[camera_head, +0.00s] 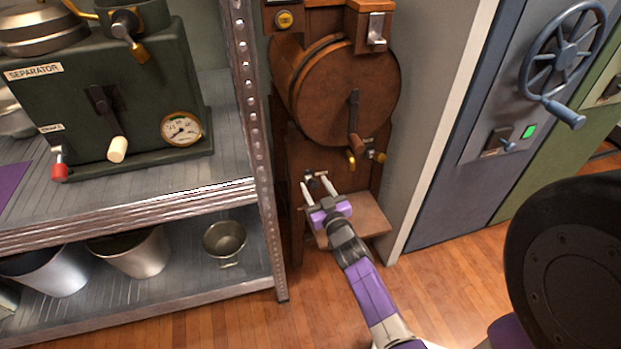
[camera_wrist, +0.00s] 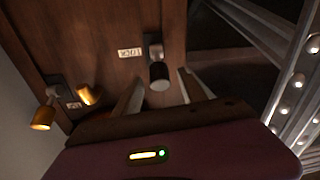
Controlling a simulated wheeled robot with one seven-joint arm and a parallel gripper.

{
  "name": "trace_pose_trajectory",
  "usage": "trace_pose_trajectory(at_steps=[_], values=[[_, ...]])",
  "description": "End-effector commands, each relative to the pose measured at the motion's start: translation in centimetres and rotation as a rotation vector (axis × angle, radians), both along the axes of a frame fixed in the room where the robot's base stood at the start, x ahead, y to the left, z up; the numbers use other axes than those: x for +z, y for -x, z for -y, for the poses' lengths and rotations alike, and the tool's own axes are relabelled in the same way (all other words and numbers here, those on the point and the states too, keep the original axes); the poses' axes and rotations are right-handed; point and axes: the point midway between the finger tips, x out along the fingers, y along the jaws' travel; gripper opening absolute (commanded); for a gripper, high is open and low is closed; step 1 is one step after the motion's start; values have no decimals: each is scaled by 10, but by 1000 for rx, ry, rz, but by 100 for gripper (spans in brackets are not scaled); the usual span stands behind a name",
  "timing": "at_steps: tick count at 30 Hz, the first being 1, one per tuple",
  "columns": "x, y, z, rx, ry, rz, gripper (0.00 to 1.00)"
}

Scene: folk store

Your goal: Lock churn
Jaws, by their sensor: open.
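The churn is a brown wooden drum (camera_head: 345,90) on a wooden stand, with a crank handle (camera_head: 354,120) on its face. On the stand below the drum, a small dark lever with a pale-tipped knob (camera_wrist: 158,76) sits beside a label (camera_wrist: 130,52) that seems to read LOCK. My gripper (camera_head: 315,184) is open in front of the stand, above its low wooden shelf. In the wrist view my fingers (camera_wrist: 160,93) lie on either side of the knob, with gaps visible; I cannot tell how deep it sits between them.
Two brass spouts (camera_wrist: 42,118) (camera_wrist: 86,95) are near the lever. A metal shelf (camera_head: 258,150) with a separator (camera_head: 110,100) and buckets stands at the left. A grey wall panel (camera_head: 425,110) and a blue door with a wheel (camera_head: 565,48) are at the right.

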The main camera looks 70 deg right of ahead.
Motion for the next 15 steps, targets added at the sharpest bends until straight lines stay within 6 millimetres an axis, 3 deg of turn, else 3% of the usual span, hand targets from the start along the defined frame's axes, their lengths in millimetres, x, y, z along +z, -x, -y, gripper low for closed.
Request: trace_pose_trajectory(at_steps=[6, 15], values=[[-2, -21, 22, 0, 1, 1, 49], [0, -29, 30, 0, -1, -1, 49]])
